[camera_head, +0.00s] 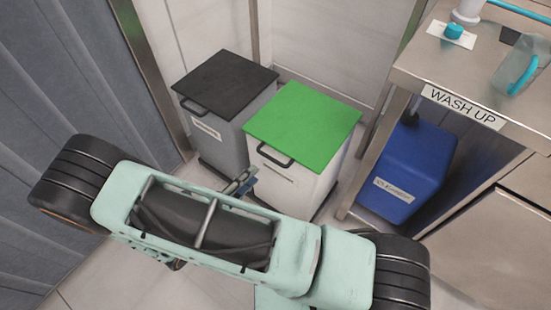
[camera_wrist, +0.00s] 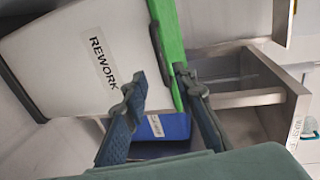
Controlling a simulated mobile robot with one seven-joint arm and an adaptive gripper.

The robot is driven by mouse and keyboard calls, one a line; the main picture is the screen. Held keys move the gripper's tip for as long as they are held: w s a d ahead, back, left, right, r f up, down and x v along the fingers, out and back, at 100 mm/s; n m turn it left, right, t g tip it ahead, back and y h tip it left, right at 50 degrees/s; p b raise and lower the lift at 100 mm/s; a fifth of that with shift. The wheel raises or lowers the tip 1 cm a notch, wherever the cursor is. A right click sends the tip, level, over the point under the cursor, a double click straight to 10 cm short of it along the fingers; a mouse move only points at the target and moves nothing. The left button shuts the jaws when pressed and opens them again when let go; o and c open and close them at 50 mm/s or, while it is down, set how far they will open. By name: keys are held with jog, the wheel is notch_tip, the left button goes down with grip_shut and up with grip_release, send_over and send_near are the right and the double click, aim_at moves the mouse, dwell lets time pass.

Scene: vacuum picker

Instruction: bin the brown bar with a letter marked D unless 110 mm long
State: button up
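No brown bar with a letter D shows in either view. A white bin with a green lid (camera_head: 305,122) stands in the middle of the head view, lid shut. In the wrist view its white side (camera_wrist: 60,65) carries a "REWORK" label, and its black handle (camera_wrist: 158,45) is at the lid edge. A grey bin with a black lid (camera_head: 228,82) stands to its left, also shut. My gripper (camera_head: 243,182) is low in front of these bins. In the wrist view my gripper (camera_wrist: 160,85) has its fingers apart with nothing held between them.
A blue bin (camera_head: 408,170) stands under the metal counter (camera_head: 425,65) marked "WASH UP". On the counter are a clear jug (camera_head: 517,68) and a small turquoise item (camera_head: 454,31). A grey corrugated wall (camera_head: 60,90) is on the left. My arm covers much of the floor.

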aim_at(271, 157)
jog(key=b+x, duration=0.2)
jog(key=x, duration=0.8)
jog(key=shift+w+d, duration=0.15)
jog(key=shift+c, duration=0.3)
grip_shut()
